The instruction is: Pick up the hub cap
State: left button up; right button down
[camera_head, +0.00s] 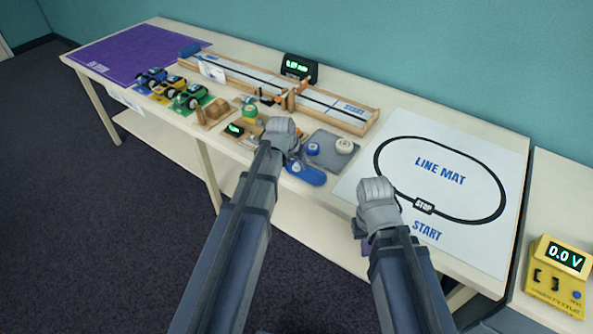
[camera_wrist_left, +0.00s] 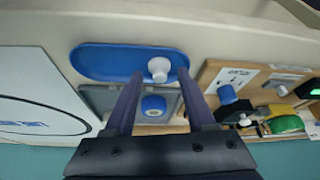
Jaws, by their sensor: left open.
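A white knob-shaped piece (camera_wrist_left: 158,68), which I take to be the hub cap, is on a blue oval tray (camera_wrist_left: 110,60) in the left wrist view. My left gripper (camera_wrist_left: 160,76) is open, its fingers pointing at the tray with the white piece between their tips in the picture; I cannot tell the remaining height. In the head view the left gripper (camera_head: 282,135) covers part of the blue tray (camera_head: 308,174), and the white piece is not clearly seen. My right gripper (camera_head: 376,192) is over the line mat's front left edge; its fingers cannot be made out.
A grey tray (camera_head: 325,161) behind the blue one holds a blue-and-white round part (camera_head: 313,148) and a white round part (camera_head: 345,145). A wooden board (camera_wrist_left: 210,75) with parts lies beside it. The line mat (camera_head: 440,175) is flat and clear. The wooden track (camera_head: 225,68) runs along the back.

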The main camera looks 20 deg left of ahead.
aim_at(295, 165)
pick_arm(q)
jog(key=shift+r, duration=0.1)
grip_shut()
dwell(0.5)
notch_tip(295, 165, up, 10)
jog(key=p, duration=1)
